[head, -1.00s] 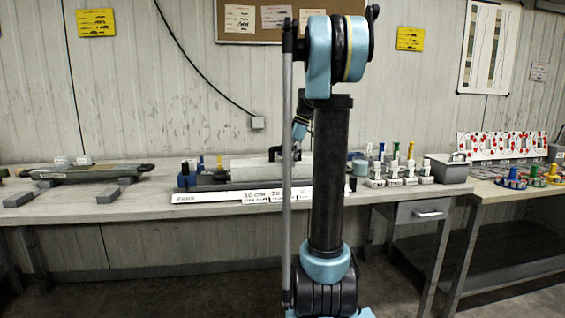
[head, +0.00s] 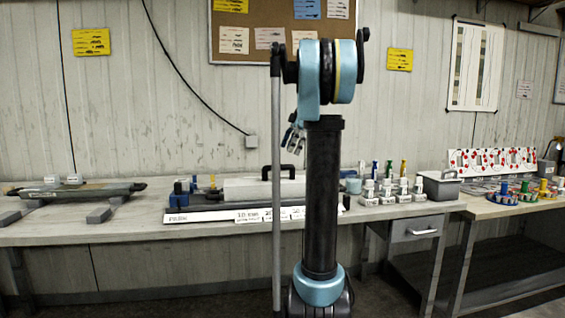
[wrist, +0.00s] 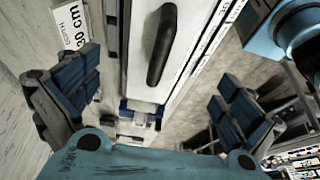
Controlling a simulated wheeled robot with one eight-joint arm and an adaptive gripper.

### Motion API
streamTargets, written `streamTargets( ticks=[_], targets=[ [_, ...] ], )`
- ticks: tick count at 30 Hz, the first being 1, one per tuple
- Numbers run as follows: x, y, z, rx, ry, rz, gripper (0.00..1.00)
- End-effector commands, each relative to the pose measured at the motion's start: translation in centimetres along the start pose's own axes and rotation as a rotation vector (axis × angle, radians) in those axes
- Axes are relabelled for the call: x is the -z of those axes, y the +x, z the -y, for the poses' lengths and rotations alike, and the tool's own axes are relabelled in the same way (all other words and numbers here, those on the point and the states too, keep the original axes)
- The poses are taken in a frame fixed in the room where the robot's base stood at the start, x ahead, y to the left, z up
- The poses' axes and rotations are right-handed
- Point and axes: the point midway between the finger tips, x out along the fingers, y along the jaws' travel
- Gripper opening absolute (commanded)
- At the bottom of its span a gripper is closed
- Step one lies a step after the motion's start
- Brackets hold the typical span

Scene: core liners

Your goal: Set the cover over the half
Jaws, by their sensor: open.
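The cover looks to be the long white box-like piece (head: 245,189) with a black loop handle (head: 279,172), lying on the bench. In the wrist view its white top (wrist: 190,50) and black handle (wrist: 160,45) run away from me. My gripper (wrist: 152,88) is open, its blue-padded fingers spread wide either side of the cover's line, touching nothing that I can see. In the head view my gripper (head: 293,141) hangs above the cover, partly behind my arm. A dark long trough-like piece (head: 85,189) rests on grey blocks at the left; I cannot tell whether it is the half.
A white labelled strip (head: 210,217) lies along the bench front before the cover. Blue and yellow-topped pieces (head: 182,188) stand at its left end. The bench between trough and cover is mostly clear.

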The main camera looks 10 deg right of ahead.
Motion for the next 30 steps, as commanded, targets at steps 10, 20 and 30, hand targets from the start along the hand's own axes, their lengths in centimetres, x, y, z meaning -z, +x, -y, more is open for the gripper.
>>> streamTargets(
  ticks=[10,20,30],
  targets=[
    [0.1,-0.5,0.5,-0.001,0.018,0.005,1.00],
    [0.9,4.7,8.4,-0.039,0.331,0.087,1.00],
    [-0.3,12.7,18.4,-0.140,0.731,0.167,1.00]
  ],
)
